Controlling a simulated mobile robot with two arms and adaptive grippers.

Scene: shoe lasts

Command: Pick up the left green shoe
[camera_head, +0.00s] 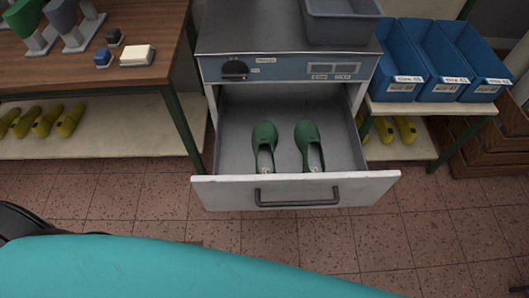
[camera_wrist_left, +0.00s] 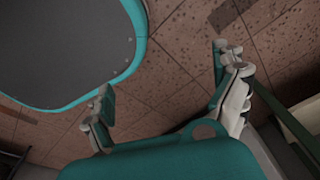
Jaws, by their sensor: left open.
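The left green shoe (camera_head: 264,136) lies in the open drawer (camera_head: 228,150) of the grey machine, toe toward the back. The right green shoe (camera_head: 307,132) lies beside it, a small gap apart. My left gripper (camera_wrist_left: 162,66) is open in the left wrist view, its two fingers wide apart with only tiled floor between them. No shoe shows in that view. Neither gripper shows in the head view.
The drawer front has a dark handle (camera_head: 297,198). A wooden table (camera_head: 150,77) with a shelf of yellow-green lasts stands left. Blue bins (camera_head: 401,66) stand right, and a grey tray (camera_head: 341,25) sits on the machine. Tiled floor lies before the drawer.

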